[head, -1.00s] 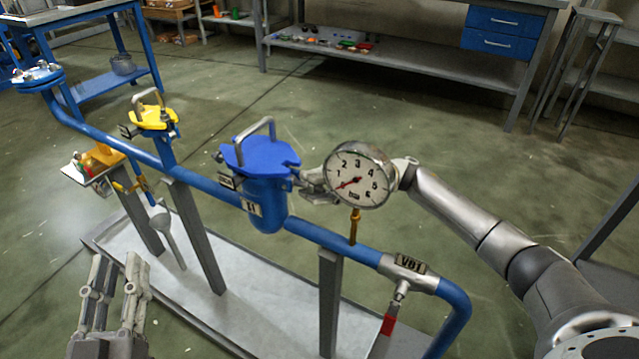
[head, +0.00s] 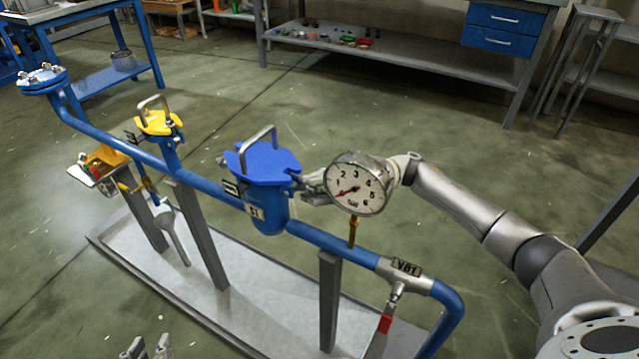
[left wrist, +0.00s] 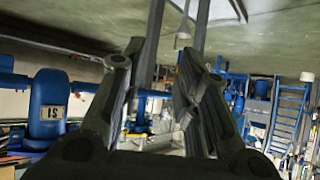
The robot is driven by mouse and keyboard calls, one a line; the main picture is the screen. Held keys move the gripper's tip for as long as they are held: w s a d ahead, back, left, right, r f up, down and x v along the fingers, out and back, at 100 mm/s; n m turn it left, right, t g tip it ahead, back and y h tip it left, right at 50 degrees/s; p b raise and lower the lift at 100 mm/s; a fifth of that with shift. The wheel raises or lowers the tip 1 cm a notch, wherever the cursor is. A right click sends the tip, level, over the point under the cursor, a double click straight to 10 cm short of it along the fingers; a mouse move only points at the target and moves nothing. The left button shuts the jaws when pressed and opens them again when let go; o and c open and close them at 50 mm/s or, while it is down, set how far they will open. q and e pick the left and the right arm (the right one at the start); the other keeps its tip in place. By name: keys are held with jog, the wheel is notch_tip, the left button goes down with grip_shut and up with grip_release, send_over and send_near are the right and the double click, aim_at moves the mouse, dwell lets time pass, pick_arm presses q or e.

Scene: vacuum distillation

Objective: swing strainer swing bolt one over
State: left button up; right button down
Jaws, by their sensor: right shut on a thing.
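The strainer (head: 268,209) is the blue vessel labelled S1 on the blue pipe, with a flat blue lid (head: 262,163) and a grey handle on top. The vessel also shows in the left wrist view (left wrist: 48,105). A small swing bolt (head: 221,160) shows at the lid's left edge. My right gripper (head: 304,186) is at the lid's right edge, partly behind the gauge. It is shut on a swing bolt there, which its fingers mostly hide. My left gripper (head: 147,347) is low at the bottom edge, apart from the strainer; its fingers stand open and empty.
A round pressure gauge (head: 357,184) stands just in front of my right gripper. A yellow-lidded fitting (head: 159,123) and a flanged pipe end (head: 42,80) are further left. The valve V01 (head: 404,273) is at the right. A grey tray (head: 250,290) lies below the pipe.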

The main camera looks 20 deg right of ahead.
pick_arm(q)
jog(key=s+a+f+g+y+p, duration=0.1)
jog(key=s+a+f+g, duration=0.1)
jog(key=s, duration=0.4)
jog(key=s+a+f+g+p, duration=0.2)
jog(key=s+g, duration=0.3)
jog(key=s, duration=0.1)
jog(key=shift+s+f+y, duration=0.15)
jog(key=shift+f+y, duration=0.2)
jog(key=shift+y, duration=0.05)
pick_arm(e)
jog(key=shift+w+a+r+m+h, duration=0.15)
jog(key=shift+r+m+h, duration=0.45)
jog(key=shift+m, duration=0.4)
jog(key=c, duration=1.6)
grip_release()
jog(key=shift+f, duration=0.1)
jog(key=shift+o, duration=0.2)
jog(key=d, duration=0.8)
jog(key=shift+w+f, duration=0.3)
jog(key=shift+f, duration=0.1)
